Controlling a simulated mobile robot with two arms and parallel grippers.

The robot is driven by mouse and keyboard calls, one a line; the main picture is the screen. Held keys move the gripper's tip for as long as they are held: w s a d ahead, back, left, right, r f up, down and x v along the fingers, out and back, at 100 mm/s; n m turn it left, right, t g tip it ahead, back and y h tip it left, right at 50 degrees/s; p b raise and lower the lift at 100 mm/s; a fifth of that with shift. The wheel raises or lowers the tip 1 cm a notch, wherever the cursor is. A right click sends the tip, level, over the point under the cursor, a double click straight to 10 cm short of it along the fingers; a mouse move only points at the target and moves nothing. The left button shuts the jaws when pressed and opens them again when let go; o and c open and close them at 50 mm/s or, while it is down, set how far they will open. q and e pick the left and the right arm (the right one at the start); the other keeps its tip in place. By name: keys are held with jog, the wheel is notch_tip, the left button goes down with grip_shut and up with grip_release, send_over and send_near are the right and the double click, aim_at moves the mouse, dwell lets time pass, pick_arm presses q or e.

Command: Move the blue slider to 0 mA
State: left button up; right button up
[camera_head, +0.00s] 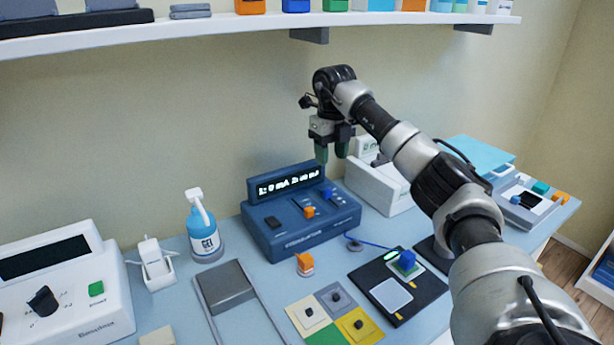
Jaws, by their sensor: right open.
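The dark blue stimulator box (290,236) stands on the table against the wall, with a lit display (287,184) on its raised back. The display text starts with "L: 0 mA"; the rest is too small to read surely. The blue slider (327,193) sits on the right part of the box's sloped top. An orange slider (309,212) is to its left and nearer the front. My right gripper (332,154) is open and empty, fingers pointing down, above the display's right end and apart from the blue slider. My left gripper is out of view.
Electrode pads (306,314) and a black board (426,289) lie in front. A loaded shelf (262,24) runs above.

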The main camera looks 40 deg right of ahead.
aim_at(329, 191)
notch_tip(329, 191, down, 9)
jog(key=shift+w+f, duration=0.1)
jog(key=shift+w, duration=0.05)
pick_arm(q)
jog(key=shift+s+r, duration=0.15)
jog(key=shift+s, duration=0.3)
pick_arm(e)
jog(key=shift+f, duration=0.7)
jog(key=shift+c, duration=0.5)
grip_shut()
